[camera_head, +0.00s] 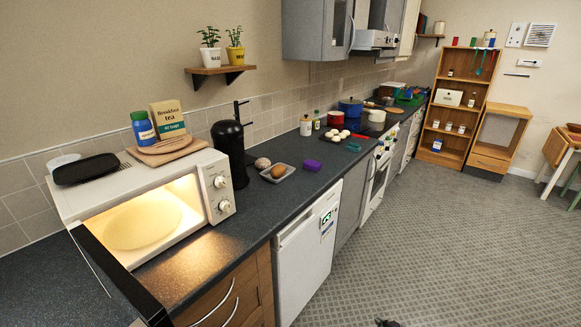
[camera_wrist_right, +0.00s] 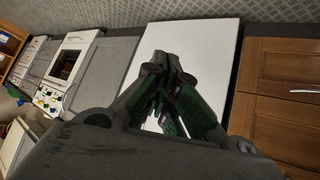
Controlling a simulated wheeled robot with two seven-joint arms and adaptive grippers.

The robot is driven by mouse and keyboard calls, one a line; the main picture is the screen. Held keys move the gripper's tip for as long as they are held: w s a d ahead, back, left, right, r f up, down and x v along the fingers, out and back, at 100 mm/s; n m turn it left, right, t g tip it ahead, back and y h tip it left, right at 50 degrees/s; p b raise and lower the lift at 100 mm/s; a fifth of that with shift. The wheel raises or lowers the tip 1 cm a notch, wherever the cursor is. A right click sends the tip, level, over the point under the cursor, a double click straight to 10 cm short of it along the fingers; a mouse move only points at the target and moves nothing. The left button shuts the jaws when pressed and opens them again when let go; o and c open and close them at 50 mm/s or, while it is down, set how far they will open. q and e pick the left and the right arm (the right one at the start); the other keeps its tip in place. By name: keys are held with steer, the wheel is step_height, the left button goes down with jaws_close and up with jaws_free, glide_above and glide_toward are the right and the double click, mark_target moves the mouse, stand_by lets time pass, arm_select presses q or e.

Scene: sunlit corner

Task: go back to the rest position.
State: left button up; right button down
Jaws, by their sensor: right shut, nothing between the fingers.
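My right gripper (camera_wrist_right: 172,62) shows in the right wrist view. Its dark fingers are brought together with nothing between them. Behind it is the white front of the dishwasher (camera_wrist_right: 208,45), apart from the fingers as far as I can tell. In the head view a small dark tip shows at the bottom edge over the floor; it is too small to tell more. My left gripper is in neither view.
The microwave (camera_head: 218,212) stands lit inside with its door (camera_head: 118,285) open toward the front. The patterned grey floor (camera_head: 420,235) is clear to the right of the dishwasher (camera_head: 300,262).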

steer(key=s+d+f+g+h, duration=0.2)
steer(key=s+d+f, duration=0.2)
steer(key=s+f, duration=0.75)
steer(key=s+d+f+g+h, duration=0.1)
steer(key=s+d+f+g, duration=0.3)
steer(key=s+f, duration=0.75)
steer(key=s+a+f, duration=0.1)
steer(key=s+a, duration=0.3)
steer(key=s, duration=0.3)
steer(key=s+a+f+g, duration=0.1)
steer(key=s+a, duration=0.3)
steer(key=s, duration=0.4)
steer(key=s+a+f+m+g+y, duration=0.1)
steer(key=s+a+f, duration=0.2)
steer(key=s, duration=0.5)
steer(key=shift+s+a, duration=0.15)
steer(key=shift+a, duration=0.75)
